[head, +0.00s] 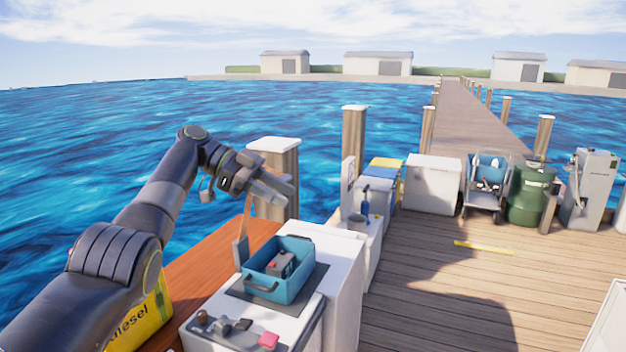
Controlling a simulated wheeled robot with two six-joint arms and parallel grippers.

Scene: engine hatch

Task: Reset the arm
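My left arm comes in from the lower left and reaches up over the dock edge. Its gripper (286,193) is held in the air above the blue tote, in front of a white-capped piling. Its two fingers look apart, with nothing seen between them. The blue tote (292,284) sits on a dark mat on a white box top, with a grey and dark device (281,262) inside. My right arm and gripper are not in view.
A tool with a thin brown handle (243,234) stands beside the tote. Small items, one pink (268,339), lie in front. A yellow diesel container (150,316) is partly behind my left arm. White boxes, a cart (487,182) and a green drum (530,191) stand farther back. The planks at right are mostly clear.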

